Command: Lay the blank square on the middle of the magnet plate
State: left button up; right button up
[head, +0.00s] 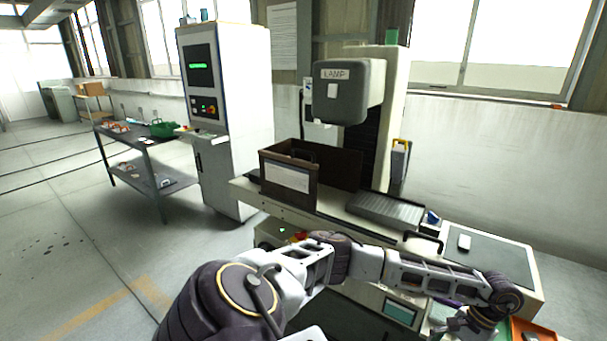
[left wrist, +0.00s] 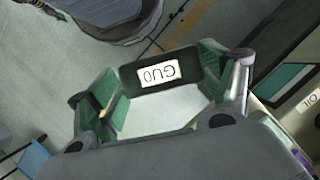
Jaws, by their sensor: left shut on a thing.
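The magnet plate (head: 385,209) looks to be the grey ribbed plate on the machine bed, right of a dark brown box. My left arm reaches across the front of the machine. My left gripper (head: 466,322) is low at the right, beyond and below the plate's near edge, not over it. I cannot make the blank out in the head view. My right gripper is not in view.
The open brown box (head: 288,183) stands left of the plate, under the lamp head (head: 349,92). A dark handle and a blue item (head: 432,217) are at the plate's right. A small white object (head: 464,242) lies on the grey right-hand top. An orange tray (head: 533,331) is at lower right.

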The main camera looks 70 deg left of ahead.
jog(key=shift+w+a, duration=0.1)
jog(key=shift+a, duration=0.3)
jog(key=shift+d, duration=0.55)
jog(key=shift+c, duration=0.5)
pick_arm(q)
jog(key=s+x, duration=0.1)
jog(key=x, duration=1.1)
jog(key=shift+s, duration=0.2)
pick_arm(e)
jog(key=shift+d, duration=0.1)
